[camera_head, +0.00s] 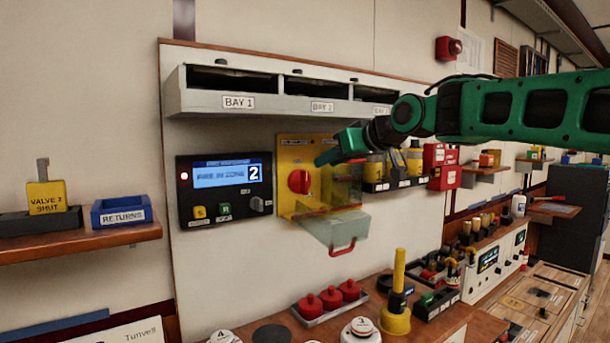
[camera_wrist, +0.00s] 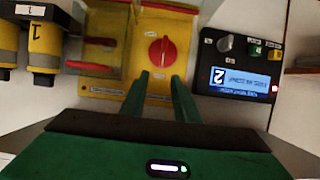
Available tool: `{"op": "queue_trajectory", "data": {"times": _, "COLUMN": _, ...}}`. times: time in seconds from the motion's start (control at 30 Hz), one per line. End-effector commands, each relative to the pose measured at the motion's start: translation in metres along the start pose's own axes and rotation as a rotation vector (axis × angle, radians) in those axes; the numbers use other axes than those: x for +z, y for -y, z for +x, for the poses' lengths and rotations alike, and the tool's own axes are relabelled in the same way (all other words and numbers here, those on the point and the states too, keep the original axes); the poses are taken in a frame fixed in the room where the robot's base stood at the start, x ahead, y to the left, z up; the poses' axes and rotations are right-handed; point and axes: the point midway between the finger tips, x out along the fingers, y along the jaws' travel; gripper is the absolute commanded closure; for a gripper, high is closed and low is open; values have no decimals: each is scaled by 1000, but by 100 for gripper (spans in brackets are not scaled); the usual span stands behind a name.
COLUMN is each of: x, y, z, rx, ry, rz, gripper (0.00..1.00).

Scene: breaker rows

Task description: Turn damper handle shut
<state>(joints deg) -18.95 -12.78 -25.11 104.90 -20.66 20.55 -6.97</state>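A red rotary handle (camera_head: 299,181) sits on a yellow panel (camera_head: 290,207) on the wall board. In the wrist view the handle (camera_wrist: 162,52) points roughly along the picture's vertical. I cannot be sure that it is the damper handle, as its label is too small to read. My gripper (camera_head: 322,160) is in front of the panel, up and right of the handle in the head view. In the wrist view its two green fingers (camera_wrist: 160,76) are apart, with nothing between them, and their tips point at the handle without visibly gripping it.
A clear cover (camera_head: 335,226) with a red pull (camera_head: 343,248) juts out below and right of the handle. A black display unit (camera_head: 225,190) stands left of the panel. A shelf with bay labels (camera_head: 280,106) hangs above. Yellow-topped cylinders (camera_head: 375,167) stand to the right.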

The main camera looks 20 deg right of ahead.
Motion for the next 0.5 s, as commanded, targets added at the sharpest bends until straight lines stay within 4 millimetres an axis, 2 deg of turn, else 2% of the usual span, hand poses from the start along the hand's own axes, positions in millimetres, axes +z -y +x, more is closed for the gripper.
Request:
{"op": "queue_trajectory", "data": {"times": 0.3, "x": 2, "y": 6, "z": 57, "rx": -7, "ry": 7, "rz": -3, "gripper": 72}}
{"op": "queue_trajectory", "data": {"times": 0.5, "x": 2, "y": 7, "z": 85, "rx": -7, "ry": 6, "rz": -2, "gripper": 72}}
